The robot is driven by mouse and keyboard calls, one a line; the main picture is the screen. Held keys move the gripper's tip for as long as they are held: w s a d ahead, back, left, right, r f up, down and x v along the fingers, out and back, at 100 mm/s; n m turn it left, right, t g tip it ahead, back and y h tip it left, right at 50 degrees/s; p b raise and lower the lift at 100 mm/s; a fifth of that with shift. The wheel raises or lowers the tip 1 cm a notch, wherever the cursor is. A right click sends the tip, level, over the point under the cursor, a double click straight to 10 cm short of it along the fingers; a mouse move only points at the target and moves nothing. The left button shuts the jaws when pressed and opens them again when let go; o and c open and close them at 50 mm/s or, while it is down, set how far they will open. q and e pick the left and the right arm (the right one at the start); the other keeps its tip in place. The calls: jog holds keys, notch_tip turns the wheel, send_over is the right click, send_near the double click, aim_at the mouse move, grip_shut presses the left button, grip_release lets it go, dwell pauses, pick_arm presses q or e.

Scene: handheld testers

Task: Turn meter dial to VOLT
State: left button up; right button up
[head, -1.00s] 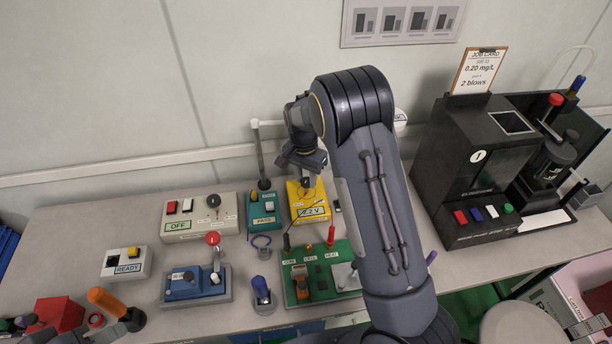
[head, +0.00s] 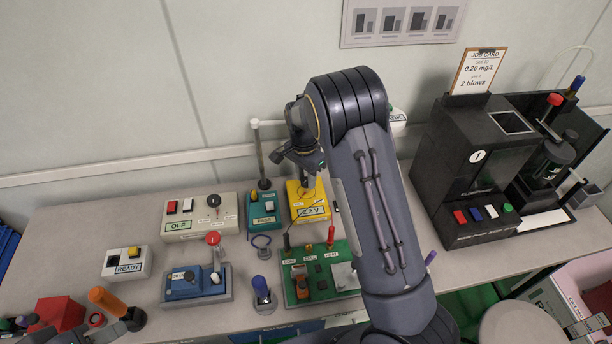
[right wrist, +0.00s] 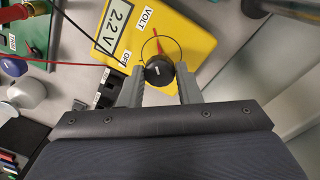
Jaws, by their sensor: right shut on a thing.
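The yellow meter (head: 307,212) stands at the back of the bench, and its display reads 2.2 V in the right wrist view (right wrist: 118,24). Its round black dial (right wrist: 158,72) lies between the fingers of my right gripper (right wrist: 160,80), which is shut on it. A red pointer line (right wrist: 155,38) runs from near the dial to beside the VOLT label (right wrist: 146,18). The OFF label (right wrist: 126,58) is left of the dial. In the head view my right gripper (head: 305,180) reaches down over the meter, and the dial is hidden there.
A teal tester (head: 263,209) stands close left of the meter. A green board (head: 318,285) with upright plugs lies in front, with leads near the meter. A black machine (head: 465,165) stands at the right.

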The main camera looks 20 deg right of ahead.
jog(key=o, duration=1)
jog(key=shift+c, duration=0.2)
